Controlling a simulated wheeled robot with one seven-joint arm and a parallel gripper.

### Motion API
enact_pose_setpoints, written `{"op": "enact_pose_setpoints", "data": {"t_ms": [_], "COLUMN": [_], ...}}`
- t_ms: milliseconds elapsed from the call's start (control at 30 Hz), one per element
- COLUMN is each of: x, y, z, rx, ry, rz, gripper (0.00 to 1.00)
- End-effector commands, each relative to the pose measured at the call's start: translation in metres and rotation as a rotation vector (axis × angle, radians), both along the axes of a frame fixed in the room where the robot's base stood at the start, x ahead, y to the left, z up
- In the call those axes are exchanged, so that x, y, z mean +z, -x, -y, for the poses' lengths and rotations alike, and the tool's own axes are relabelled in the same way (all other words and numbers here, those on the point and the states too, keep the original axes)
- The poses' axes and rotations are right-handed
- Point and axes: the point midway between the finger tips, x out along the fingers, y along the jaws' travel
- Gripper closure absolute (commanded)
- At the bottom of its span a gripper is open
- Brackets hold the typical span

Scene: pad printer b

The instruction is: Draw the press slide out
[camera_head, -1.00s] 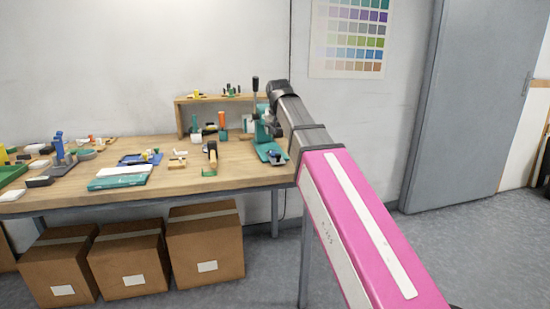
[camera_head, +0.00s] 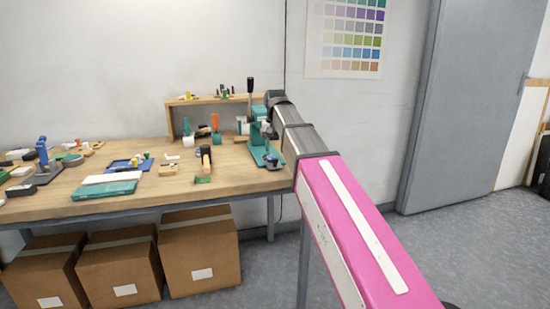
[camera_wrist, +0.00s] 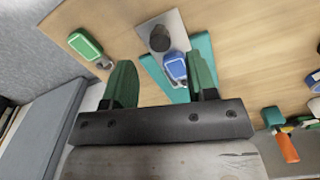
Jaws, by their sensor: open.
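The teal press (camera_head: 258,135) with its upright dark lever stands at the right end of the bench, partly hidden by my arm. A blue piece sits low at its front on the teal base (camera_head: 262,152). In the wrist view, the teal base (camera_wrist: 204,52) bears a grey plate (camera_wrist: 172,22), a dark round knob (camera_wrist: 159,39) and the blue piece (camera_wrist: 175,67). I cannot tell which of these is the slide. My gripper (camera_wrist: 162,82) is open, its green fingers either side of the blue piece in the picture. Contact cannot be told.
The wooden bench (camera_head: 225,168) holds several tools and a white-and-teal tray (camera_head: 104,187) to the left. A wooden shelf (camera_head: 205,97) stands behind. In the wrist view, a green-handled item (camera_wrist: 86,45) lies left of the base. Cardboard boxes (camera_head: 200,250) stand beneath the bench.

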Motion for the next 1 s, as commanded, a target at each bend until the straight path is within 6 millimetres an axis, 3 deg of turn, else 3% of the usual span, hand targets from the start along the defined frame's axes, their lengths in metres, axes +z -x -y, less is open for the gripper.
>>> {"op": "enact_pose_setpoints", "data": {"t_ms": [100,300,733,900,1000], "x": [-0.02,-0.04,-0.046,-0.046,-0.046], "y": [0.001,0.0,0.0,0.0,0.0], "z": [0.0,0.0,0.0,0.0,0.0], "rx": [0.0,0.0,0.0,0.0,0.0], "ry": [0.0,0.0,0.0,0.0,0.0], "rz": [-0.001,0.0,0.002,0.002,0.002], "gripper": [0.48,0.48,0.48,1.0,1.0]}}
